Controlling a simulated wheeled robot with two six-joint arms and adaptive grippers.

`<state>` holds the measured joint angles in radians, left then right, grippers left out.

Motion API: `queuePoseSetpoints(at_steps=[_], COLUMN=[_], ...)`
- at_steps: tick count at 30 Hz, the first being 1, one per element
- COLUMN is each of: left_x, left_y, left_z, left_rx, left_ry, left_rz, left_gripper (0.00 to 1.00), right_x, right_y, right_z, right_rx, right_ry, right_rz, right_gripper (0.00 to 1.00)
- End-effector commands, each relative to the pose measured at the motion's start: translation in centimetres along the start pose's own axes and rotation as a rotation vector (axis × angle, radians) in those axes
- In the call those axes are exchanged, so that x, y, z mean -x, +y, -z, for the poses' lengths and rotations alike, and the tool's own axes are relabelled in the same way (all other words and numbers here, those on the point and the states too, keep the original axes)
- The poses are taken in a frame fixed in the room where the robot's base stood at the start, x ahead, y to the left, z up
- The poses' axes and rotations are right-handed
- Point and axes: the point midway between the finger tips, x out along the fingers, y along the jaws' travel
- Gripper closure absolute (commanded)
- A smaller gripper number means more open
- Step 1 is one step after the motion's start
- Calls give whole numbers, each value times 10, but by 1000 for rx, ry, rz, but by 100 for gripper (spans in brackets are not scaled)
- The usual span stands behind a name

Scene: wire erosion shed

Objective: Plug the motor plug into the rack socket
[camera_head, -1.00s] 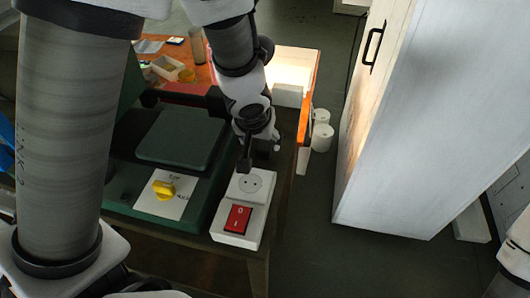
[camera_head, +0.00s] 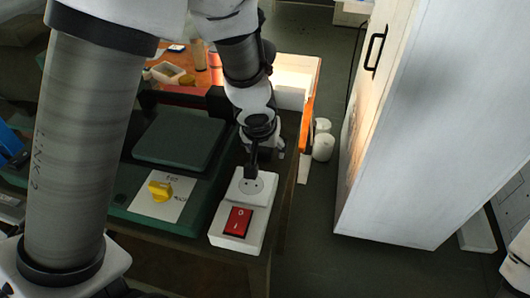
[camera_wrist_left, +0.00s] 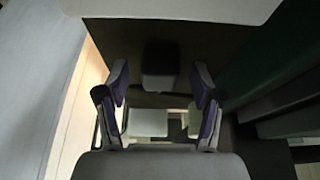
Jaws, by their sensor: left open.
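The rack socket (camera_head: 254,184) is a round white outlet with two holes, on top of a white box at the bench's front right corner. No plug sits in it. My left gripper (camera_head: 254,160) reaches down just behind the socket, close to it. In the left wrist view the gripper (camera_wrist_left: 160,95) shows its two fingers apart, with nothing held between them. A dark block (camera_wrist_left: 160,58) shows beyond the fingers there; I cannot tell whether it is the motor plug. I cannot make out the plug in the head view.
A red switch (camera_head: 237,221) sits in front of the socket. A green machine (camera_head: 180,140) with a yellow knob (camera_head: 160,190) stands to the left. A tall white cabinet (camera_head: 430,130) stands to the right, with floor between. White cylinders (camera_head: 322,146) stand behind the bench edge.

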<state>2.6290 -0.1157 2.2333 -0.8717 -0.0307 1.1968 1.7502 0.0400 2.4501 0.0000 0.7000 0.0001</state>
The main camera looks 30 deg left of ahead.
Motion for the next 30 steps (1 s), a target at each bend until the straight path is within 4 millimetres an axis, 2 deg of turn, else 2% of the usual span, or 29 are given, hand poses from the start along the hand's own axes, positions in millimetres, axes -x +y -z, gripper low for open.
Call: queuePoseSetpoints(at_steps=[1, 3, 5, 6, 14, 17, 20, 27, 30], left_x=[0, 0, 0, 0, 0, 6, 21, 74, 88], left_y=[0, 0, 0, 0, 0, 0, 0, 0, 0], left_z=[0, 0, 0, 0, 0, 2, 9, 31, 36], left_rx=[0, 0, 0, 0, 0, 0, 1, 1, 1], left_ry=[0, 0, 0, 0, 0, 0, 1, 1, 0], left_rz=[0, 0, 0, 0, 0, 0, 0, 0, 0], left_gripper=[40, 65, 86, 94, 94, 94, 94, 94, 94], right_x=[0, 0, 0, 0, 0, 6, 22, 78, 92], right_y=[0, 0, 0, 0, 0, 0, 0, -1, -1], right_z=[0, 0, 0, 0, 0, 0, 0, 0, 0], right_rx=[0, 0, 0, 0, 0, 0, 0, 0, 0], right_ry=[0, 0, 0, 0, 0, 0, 0, 1, 0], right_rz=[0, 0, 0, 0, 0, 0, 0, 0, 0], right_gripper=[60, 60, 60, 60, 60, 60, 60, 60, 60])
